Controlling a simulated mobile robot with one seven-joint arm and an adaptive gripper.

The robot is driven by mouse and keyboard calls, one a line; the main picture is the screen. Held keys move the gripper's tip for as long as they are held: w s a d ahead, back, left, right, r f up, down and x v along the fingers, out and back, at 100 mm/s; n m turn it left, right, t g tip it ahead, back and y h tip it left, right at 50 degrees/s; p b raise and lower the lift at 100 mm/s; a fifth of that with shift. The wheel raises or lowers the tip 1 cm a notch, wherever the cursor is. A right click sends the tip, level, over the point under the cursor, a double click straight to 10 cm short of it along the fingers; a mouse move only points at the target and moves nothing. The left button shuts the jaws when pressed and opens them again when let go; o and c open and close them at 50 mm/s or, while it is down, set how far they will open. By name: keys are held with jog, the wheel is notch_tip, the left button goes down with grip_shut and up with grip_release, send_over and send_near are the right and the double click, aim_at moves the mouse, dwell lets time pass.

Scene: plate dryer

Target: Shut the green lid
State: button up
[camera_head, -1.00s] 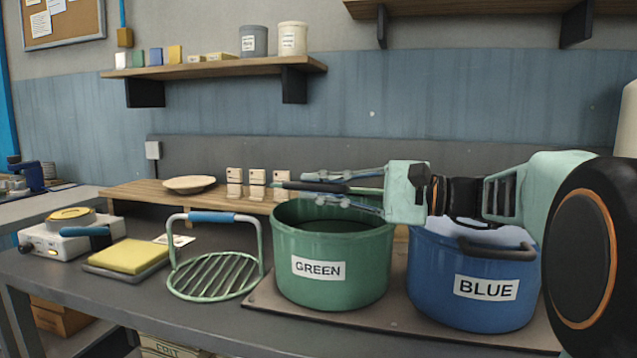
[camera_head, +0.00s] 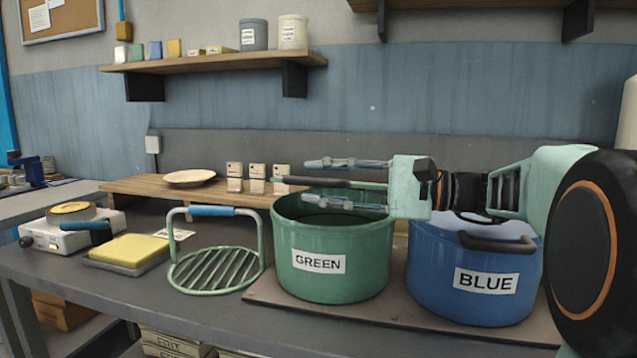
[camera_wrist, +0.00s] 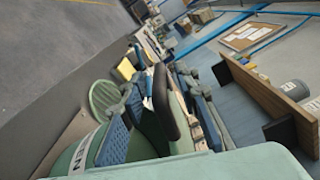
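The green pot (camera_head: 330,280), labelled GREEN, stands on the bench with its dark inside partly visible. A dark bar-like handle (camera_head: 315,182) with a thin green edge beside it lies level just above the pot's rim; it appears to belong to the green lid, whose full shape I cannot make out. My gripper (camera_head: 306,182) reaches in from the right over the pot. Its fingers are apart, one above and one below the handle. In the wrist view the dark handle (camera_wrist: 165,102) runs between the two fingers, with gaps on both sides.
The blue pot (camera_head: 440,285) with a dark handle (camera_head: 497,243) stands just right, under my arm. A green wire rack (camera_head: 215,272), a yellow sponge (camera_head: 128,247) and a scale-like device (camera_head: 60,235) are left. Small blocks (camera_head: 257,177) and a plate (camera_head: 190,178) sit behind.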

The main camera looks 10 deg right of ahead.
jog(key=v, duration=1.1)
jog(key=shift+d, duration=0.25)
jog(key=shift+c, duration=0.6)
